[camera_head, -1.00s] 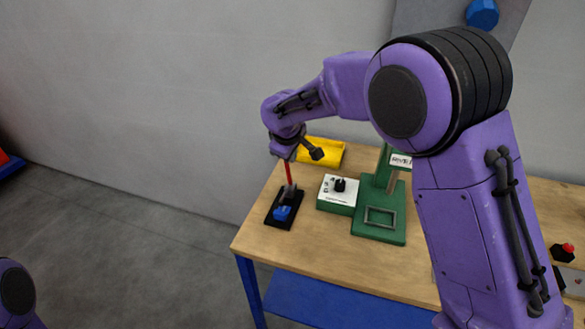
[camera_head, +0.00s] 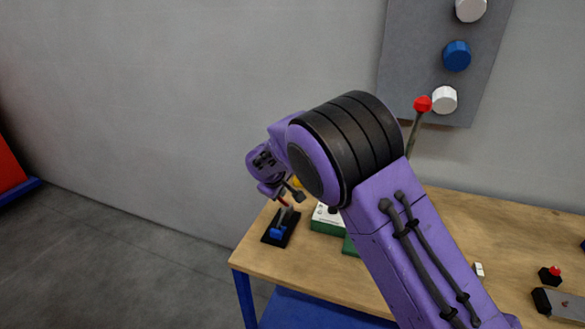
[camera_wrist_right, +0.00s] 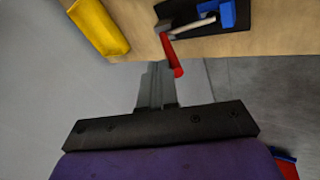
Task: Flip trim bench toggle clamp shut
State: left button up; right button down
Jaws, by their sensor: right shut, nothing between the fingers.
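The toggle clamp has a black base (camera_head: 269,240) with a blue block (camera_head: 277,232) at the table's left end. In the right wrist view its blue part (camera_wrist_right: 228,14), black base (camera_wrist_right: 176,9) and red handle (camera_wrist_right: 172,56) show at the top. The handle stands up off the base, its free end towards my gripper. My right gripper (camera_wrist_right: 153,72) is shut and empty, its fingers beside the handle's end; I cannot tell if they touch. In the head view my right gripper (camera_head: 286,194) is small and partly hidden by my wrist. My left gripper is out of view.
A green and white box (camera_head: 327,222) stands right of the clamp, partly behind my arm. A red-knobbed lever (camera_head: 422,104) rises behind my arm. A red button (camera_head: 550,273) sits at the table's right.

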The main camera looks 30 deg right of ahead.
jog(key=shift+w+d+f, duration=0.1)
notch_tip(320, 180, up, 12)
jog(key=s, duration=0.1)
jog(key=shift+s+d+f, duration=0.2)
jog(key=shift+s+d, duration=0.05)
jog(key=shift+s, duration=0.05)
dwell(0.3)
jog(key=shift+a, duration=0.1)
dwell(0.3)
